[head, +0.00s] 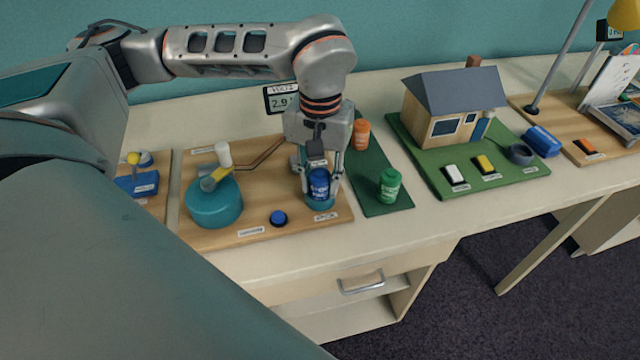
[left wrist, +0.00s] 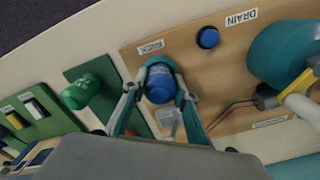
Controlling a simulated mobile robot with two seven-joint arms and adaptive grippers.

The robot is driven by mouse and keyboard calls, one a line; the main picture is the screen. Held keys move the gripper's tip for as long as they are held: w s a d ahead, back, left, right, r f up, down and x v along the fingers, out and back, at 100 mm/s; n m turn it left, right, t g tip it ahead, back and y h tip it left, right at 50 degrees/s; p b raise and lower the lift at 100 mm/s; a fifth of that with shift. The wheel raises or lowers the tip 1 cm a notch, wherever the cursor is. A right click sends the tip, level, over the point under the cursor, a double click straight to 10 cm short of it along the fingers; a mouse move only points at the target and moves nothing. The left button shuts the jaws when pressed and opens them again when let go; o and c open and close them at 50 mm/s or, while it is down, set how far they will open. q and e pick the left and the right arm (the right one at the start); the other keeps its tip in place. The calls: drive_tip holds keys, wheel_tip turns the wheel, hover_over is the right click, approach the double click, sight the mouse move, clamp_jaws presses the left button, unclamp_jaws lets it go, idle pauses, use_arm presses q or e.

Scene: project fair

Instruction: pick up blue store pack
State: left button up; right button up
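The blue store pack (head: 319,184) is a small blue can standing upright in a teal round dock (head: 320,204) on a wooden board. My right gripper is in neither view.
A green can (head: 389,185) and an orange can (head: 361,134) stand on a green mat to the right. A teal tank (head: 214,202) and a blue button (head: 278,218) share the wooden board (head: 300,228). A model house (head: 453,105) stands farther right. A meter (head: 281,98) is behind.

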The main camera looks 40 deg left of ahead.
use_arm(q)
drive_tip(key=shift+c, duration=1.4)
drive_tip(key=shift+r, duration=0.1)
